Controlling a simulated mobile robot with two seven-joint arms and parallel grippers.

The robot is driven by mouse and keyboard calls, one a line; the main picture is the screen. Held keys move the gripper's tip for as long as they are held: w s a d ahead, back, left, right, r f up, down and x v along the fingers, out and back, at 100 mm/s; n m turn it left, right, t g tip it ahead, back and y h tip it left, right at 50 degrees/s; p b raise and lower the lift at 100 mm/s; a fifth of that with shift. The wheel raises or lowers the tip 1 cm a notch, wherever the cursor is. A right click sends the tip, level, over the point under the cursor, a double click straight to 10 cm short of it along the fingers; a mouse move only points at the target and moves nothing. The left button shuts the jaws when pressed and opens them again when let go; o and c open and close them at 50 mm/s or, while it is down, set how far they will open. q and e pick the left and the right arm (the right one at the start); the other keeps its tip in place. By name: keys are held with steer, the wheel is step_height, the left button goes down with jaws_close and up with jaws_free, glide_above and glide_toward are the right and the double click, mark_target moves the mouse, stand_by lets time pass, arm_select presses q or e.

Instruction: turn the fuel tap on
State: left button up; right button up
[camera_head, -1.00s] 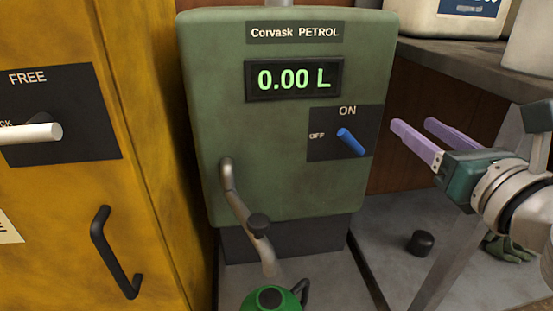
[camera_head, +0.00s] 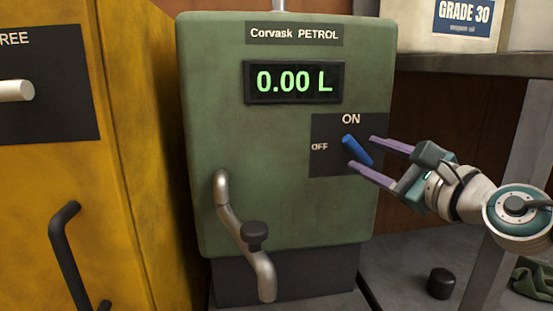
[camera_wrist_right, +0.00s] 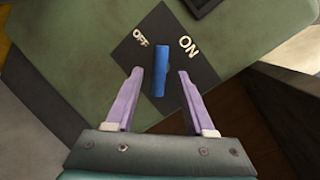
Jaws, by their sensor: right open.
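The fuel tap is a blue lever (camera_head: 357,150) on a black plate (camera_head: 326,164) marked OFF at its left and ON above. The plate is on the front of the green petrol dispenser (camera_head: 270,165). In the head view the lever slants, its upper end to the left. My right gripper (camera_head: 365,154) is open, with one lilac finger above and one below the lever. In the right wrist view the blue lever (camera_wrist_right: 160,72) stands between the tips of my right gripper (camera_wrist_right: 161,74), with a gap on either side. My left gripper is not in view.
A yellow cabinet (camera_head: 150,200) with a white knob and black handle stands at the left. A bent metal pipe (camera_head: 236,222) with a black knob is on the dispenser's lower front. A shelf (camera_head: 450,64) with containers is at the right. A black cap (camera_head: 441,283) lies below it.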

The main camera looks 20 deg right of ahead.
steer(key=shift+w, duration=0.75)
steer(key=shift+c, duration=0.3)
jaws_close()
